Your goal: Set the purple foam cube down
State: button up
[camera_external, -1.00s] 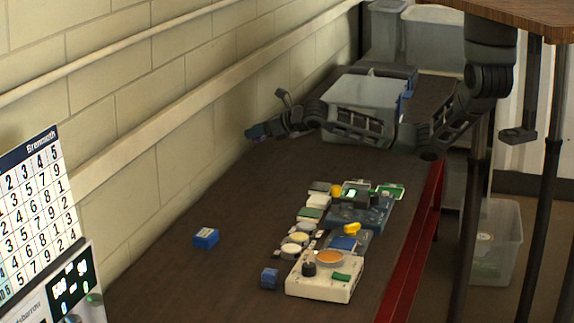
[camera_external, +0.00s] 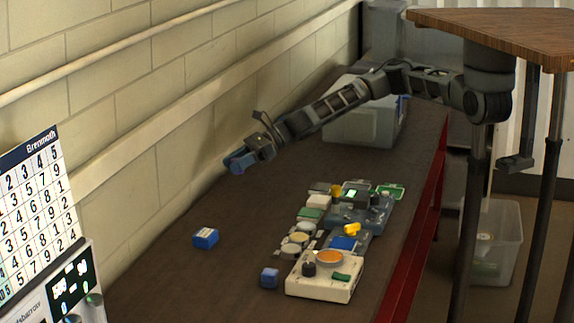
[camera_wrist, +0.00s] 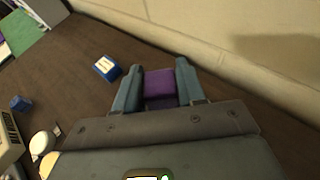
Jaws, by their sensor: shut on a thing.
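The purple foam cube (camera_wrist: 160,86) sits between the two fingers of my gripper (camera_wrist: 158,85) in the wrist view, with a finger against each side. In the external view my gripper (camera_external: 238,162) is above the far left part of the dark bench (camera_external: 185,275), near the wall. The cube is too small and covered to tell apart from the fingers there. The gripper looks to be held above the bench top; the exact gap cannot be told.
A blue box with a white label (camera_external: 205,238) and a small blue cube (camera_external: 269,277) stand on the bench. Several devices, including a cream one with an orange dial (camera_external: 325,276), line the right side. A grey bin (camera_external: 362,125) stands behind. Bench between blue box and gripper is clear.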

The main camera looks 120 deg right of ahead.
jog(key=shift+a+f, duration=0.35)
jog(key=shift+a, duration=0.05)
jog(key=p, duration=0.1)
send_over(219, 228)
notch_tip(219, 228, down, 7)
jog(key=shift+d+r, duration=0.1)
jog(key=shift+r, duration=0.1)
jog(key=shift+f+p, duration=0.5)
jog(key=shift+f, duration=1.55)
jog(key=shift+f, duration=0.15)
jog(key=o, duration=1)
